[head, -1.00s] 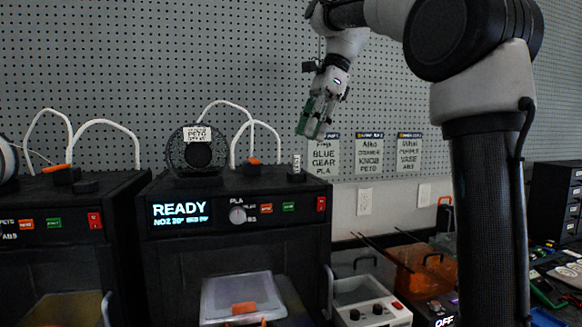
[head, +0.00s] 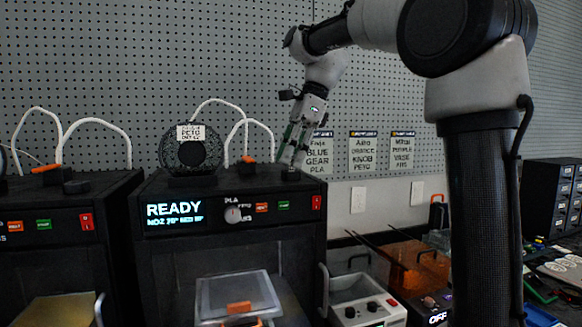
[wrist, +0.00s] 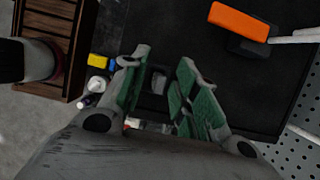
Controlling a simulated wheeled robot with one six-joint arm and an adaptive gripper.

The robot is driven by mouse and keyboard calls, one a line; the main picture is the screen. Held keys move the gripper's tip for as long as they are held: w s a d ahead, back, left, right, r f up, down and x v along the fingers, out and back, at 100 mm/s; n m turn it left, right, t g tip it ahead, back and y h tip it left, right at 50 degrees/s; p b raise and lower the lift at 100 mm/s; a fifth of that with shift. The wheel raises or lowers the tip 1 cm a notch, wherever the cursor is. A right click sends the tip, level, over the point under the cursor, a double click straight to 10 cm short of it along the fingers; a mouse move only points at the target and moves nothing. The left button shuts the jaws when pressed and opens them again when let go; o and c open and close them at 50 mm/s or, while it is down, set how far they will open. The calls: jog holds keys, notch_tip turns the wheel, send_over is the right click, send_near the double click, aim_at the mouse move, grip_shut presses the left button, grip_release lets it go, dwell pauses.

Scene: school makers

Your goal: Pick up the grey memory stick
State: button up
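The grey memory stick (wrist: 158,82) shows in the wrist view as a small grey piece in the gap between my fingers, over the black top of the printer (wrist: 232,80). My gripper (wrist: 158,92) is open, its green finger pads on either side of the stick with a gap. In the head view my gripper (head: 292,158) points down at the right end of the printer's top, just above a small black block (head: 290,175). The fingers largely hide the stick there.
A filament spool (head: 193,150) and an orange clip (head: 248,159) with white tubes are on the printer to the left of my gripper. The clip (wrist: 239,21) also shows in the wrist view. A grey pegboard (head: 100,60) with labels stands behind.

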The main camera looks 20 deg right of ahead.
grip_shut()
